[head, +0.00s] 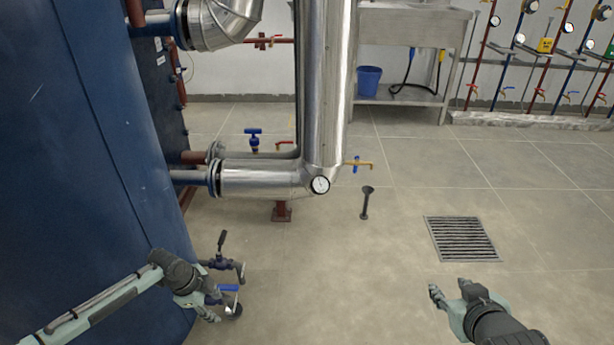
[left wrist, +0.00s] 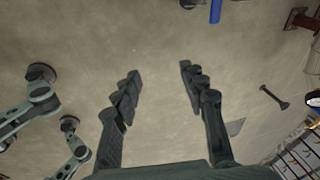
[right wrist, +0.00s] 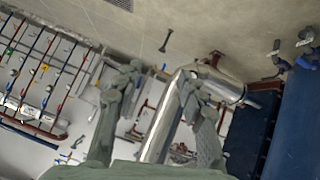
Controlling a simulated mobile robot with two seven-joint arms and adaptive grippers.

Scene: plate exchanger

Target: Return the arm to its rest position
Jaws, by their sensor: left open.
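My left gripper (head: 217,301) is low beside the blue tank, close to the small valves at its foot. In the left wrist view (left wrist: 158,80) its two fingers stand wide apart with only bare floor between them. A valve with a blue lever (head: 228,288) shows right by this gripper in the head view; whether they touch cannot be told there. A blue handle (left wrist: 215,11) shows beyond the fingertips in the left wrist view. My right gripper (head: 449,289) is at the lower right above the floor. In the right wrist view (right wrist: 158,80) its fingers are apart and hold nothing.
The large blue tank (head: 90,150) fills the left side. A silver pipe (head: 325,90) with a gauge (head: 320,184) stands at centre. A black floor stub (head: 366,202) and a drain grate (head: 462,238) lie to the right. The floor between the grippers is clear.

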